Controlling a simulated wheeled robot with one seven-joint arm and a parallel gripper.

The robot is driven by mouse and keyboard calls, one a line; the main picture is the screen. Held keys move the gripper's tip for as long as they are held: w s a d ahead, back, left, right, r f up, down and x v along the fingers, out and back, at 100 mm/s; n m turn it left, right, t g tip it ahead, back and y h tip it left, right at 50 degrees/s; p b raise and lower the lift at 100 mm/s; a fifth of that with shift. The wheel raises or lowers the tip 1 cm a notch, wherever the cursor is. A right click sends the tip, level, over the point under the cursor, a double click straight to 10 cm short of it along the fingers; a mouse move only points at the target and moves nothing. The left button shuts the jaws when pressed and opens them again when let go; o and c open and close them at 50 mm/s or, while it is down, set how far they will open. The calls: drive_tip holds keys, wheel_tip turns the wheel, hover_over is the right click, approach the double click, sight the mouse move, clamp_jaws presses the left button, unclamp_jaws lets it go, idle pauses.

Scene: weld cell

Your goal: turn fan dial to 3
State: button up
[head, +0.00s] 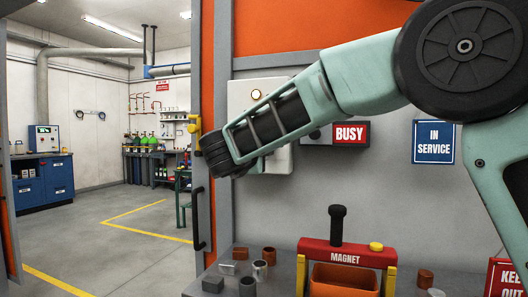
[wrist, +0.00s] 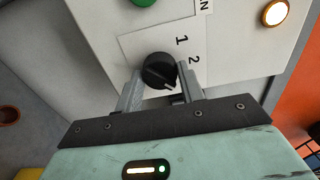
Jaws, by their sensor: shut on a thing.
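The fan dial (wrist: 158,68) is a round black knob on a pale plate on the white control box (head: 279,158). In the wrist view the printed 1 and 2 show to the right of the knob. A small light mark on the knob points toward its lower right, past the 2. No 3 is visible; that part of the plate is behind my finger. My gripper (wrist: 160,74) is shut on the knob, one finger on each side. In the head view my arm hides the dial and the fingertips.
A lit round lamp (wrist: 275,13) and a green button (wrist: 143,2) are on the same box. Below stands a bench with a red magnet holder (head: 346,253) and several small metal parts. Open floor lies to the left.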

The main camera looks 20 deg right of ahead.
drive_tip(key=shift+f, duration=0.1)
drive_tip(key=o, duration=1)
drive_tip(key=shift+c, duration=0.2)
drive_tip(key=b+v, duration=0.2)
drive_tip(key=v, duration=1.5)
drive_tip(key=shift+s+a, duration=0.15)
